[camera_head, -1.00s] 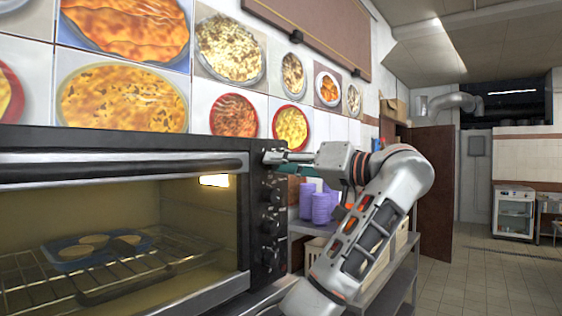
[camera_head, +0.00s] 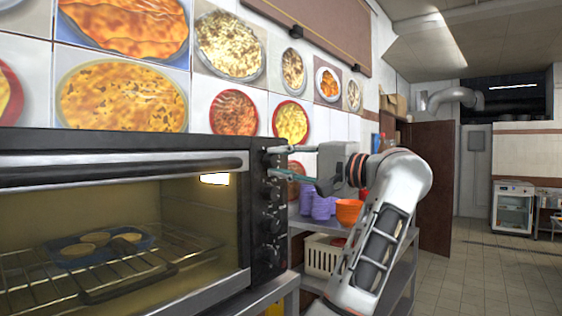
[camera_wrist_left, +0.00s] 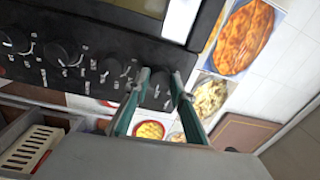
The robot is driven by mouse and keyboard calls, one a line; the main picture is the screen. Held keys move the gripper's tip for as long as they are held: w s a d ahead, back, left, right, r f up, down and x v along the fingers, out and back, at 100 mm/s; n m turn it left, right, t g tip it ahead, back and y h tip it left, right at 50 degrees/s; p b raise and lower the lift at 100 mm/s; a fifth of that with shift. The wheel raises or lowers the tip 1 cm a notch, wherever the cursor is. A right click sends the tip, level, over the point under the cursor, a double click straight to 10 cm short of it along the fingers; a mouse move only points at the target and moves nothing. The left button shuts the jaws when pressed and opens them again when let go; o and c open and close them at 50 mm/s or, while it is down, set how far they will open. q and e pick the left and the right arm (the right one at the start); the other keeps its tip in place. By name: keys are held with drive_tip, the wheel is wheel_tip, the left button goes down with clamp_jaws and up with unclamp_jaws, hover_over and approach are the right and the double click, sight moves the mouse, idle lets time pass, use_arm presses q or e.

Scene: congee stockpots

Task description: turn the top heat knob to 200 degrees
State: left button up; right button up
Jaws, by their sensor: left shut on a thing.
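The toaster oven (camera_head: 120,144) stands at the left, with a column of dark knobs on its right-hand panel. My left gripper (camera_head: 272,161) is at the top of this panel, its fingers one above the other. In the left wrist view, the two teal-lined fingers of the gripper (camera_wrist_left: 159,77) are on either side of the top heat knob (camera_wrist_left: 160,88), closed on it. The degree marks around this knob are too small to read. Other knobs, such as the second one (camera_wrist_left: 110,68), sit clear of the fingers. My right gripper is not in view.
A tray with round pieces (camera_head: 70,250) is inside the oven. Open floor (camera_head: 480,280) lies at the right.

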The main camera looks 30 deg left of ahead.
use_arm(q)
drive_tip(key=shift+m+p, duration=0.3)
drive_tip(key=shift+m, duration=2.1)
drive_tip(key=o, duration=1.1)
drive_tip(key=shift+r, duration=0.15)
